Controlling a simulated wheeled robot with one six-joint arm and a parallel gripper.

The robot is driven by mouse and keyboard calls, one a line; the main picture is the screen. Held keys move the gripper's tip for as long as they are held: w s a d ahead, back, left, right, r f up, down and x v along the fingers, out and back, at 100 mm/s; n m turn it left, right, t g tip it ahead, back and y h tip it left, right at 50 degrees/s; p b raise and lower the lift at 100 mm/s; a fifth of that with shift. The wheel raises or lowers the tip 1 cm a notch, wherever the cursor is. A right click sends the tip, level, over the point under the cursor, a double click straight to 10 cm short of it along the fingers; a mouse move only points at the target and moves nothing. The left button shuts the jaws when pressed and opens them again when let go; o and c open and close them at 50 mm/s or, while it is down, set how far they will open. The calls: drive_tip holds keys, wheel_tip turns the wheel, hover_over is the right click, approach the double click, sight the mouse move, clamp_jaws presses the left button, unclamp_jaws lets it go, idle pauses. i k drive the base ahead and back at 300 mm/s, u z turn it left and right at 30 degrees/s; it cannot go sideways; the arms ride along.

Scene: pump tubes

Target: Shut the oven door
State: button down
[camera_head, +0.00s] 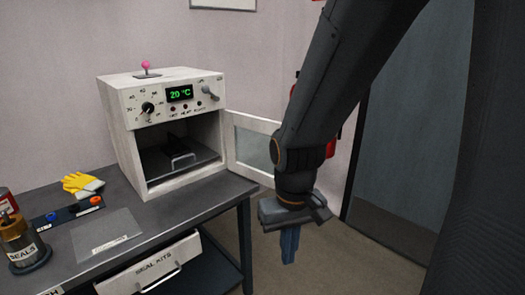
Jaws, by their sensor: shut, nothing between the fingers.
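The white oven (156,146) stands on the grey table, with a green display (180,94) reading about 20 °C. Its door (249,143) is open, swung out to the right from the oven's right edge, with a glass pane in a white frame. A dark tray with a handle (183,161) lies inside the open chamber. My gripper (290,246) points down to the right of the table, in front of and right of the door. Its blue fingers are together and empty. My arm hides the door's far right end, and I cannot tell whether they touch.
The table (178,207) holds yellow gloves (82,185), a brass pot labelled seals (22,245), a dark strip with coloured caps (66,212) and a clear sheet (104,234). A white seal kits drawer (152,268) sits below. Floor right of the table is clear.

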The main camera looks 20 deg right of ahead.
sight(232, 119)
drive_tip(key=z, duration=1.55)
drive_tip(key=i, duration=3.1)
drive_tip(key=u, duration=2.5)
